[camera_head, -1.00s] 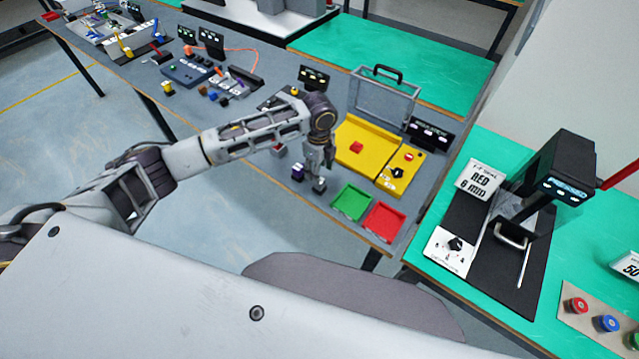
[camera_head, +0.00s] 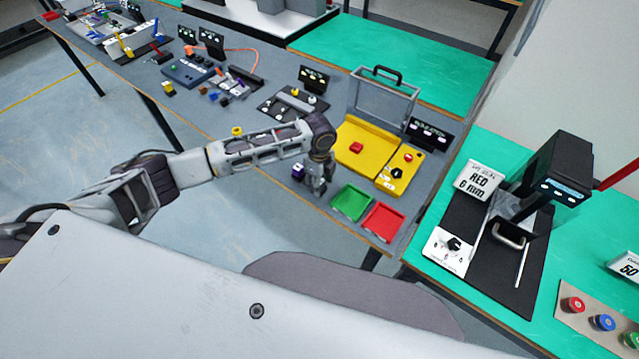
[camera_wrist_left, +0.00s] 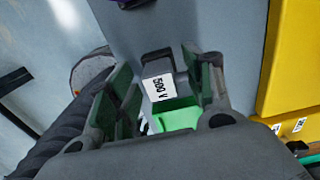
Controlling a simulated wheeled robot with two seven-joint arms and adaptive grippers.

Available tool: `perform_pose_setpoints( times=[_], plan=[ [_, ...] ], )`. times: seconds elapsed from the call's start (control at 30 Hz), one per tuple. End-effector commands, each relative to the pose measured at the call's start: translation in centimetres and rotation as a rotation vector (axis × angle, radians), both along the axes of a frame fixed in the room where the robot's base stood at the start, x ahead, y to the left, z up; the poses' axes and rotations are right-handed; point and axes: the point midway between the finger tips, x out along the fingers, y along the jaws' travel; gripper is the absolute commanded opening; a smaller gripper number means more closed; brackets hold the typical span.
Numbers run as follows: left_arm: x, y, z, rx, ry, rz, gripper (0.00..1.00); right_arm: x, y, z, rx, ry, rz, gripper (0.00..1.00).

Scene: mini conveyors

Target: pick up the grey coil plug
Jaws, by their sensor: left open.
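The grey coil plug (camera_wrist_left: 158,68) shows in the left wrist view as a grey block with a white "500 V" label. It stands between the two fingers of my left gripper (camera_wrist_left: 160,100), which is open. I cannot tell whether either finger touches it. In the head view my left gripper (camera_head: 318,187) is low over the front part of the grey table and hides most of the plug. A dark purple plug (camera_head: 298,172) stands just left of the gripper. My right gripper is not in view.
A green tray (camera_head: 351,202) and a red tray (camera_head: 384,222) lie right of the gripper near the table edge. A yellow station (camera_head: 364,147) with a clear lid (camera_head: 383,97) stands behind. A green-topped table (camera_head: 480,300) is at the right.

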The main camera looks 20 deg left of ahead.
Motion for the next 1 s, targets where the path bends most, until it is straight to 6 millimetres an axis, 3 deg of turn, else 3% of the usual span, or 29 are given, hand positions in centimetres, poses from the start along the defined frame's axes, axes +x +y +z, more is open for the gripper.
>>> perform_pose_setpoints(
  times=[0.4, 0.77, 1.0],
  plan=[
    [0.01, -0.01, 0.01, 0.0, 0.0, -0.001, 0.51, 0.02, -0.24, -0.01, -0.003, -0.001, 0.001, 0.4],
    [0.01, 0.0, 0.02, 0.0, -0.001, 0.0, 0.04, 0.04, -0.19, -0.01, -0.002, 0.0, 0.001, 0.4],
    [0.02, 0.0, 0.06, 0.0, -0.001, 0.0, 0.03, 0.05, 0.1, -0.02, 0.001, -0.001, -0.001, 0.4]
  ],
)
